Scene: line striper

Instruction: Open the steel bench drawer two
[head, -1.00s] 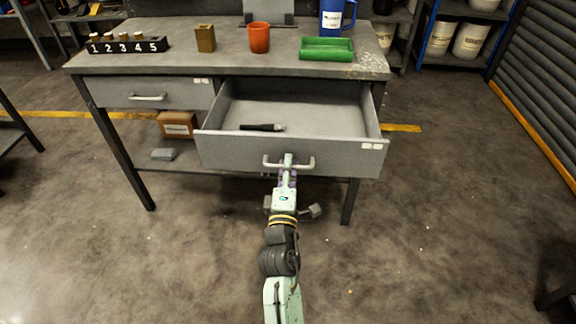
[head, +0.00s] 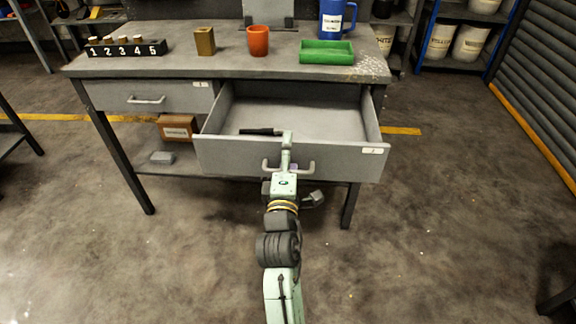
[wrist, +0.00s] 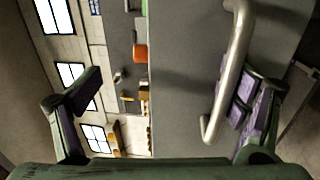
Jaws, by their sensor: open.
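Drawer two (head: 225,157), the right grey steel drawer marked 2, stands pulled well out of the bench, and its inside shows. Its bar handle (head: 310,167) is on the drawer front; the handle also shows in the wrist view (wrist: 229,75). My gripper (head: 287,145) is at the handle's middle in the head view, its tip reaching above the bar. In the wrist view my gripper (wrist: 168,108) has its fingers wide apart, with the handle bar between them, close to the right finger. I cannot tell whether that finger touches it.
A dark tool (head: 260,132) lies in the open drawer. The left drawer (head: 180,96), marked 1, is shut. On the bench (head: 180,62) stand an orange cup (head: 258,41), a green tray (head: 326,58) and a blue mug (head: 333,22).

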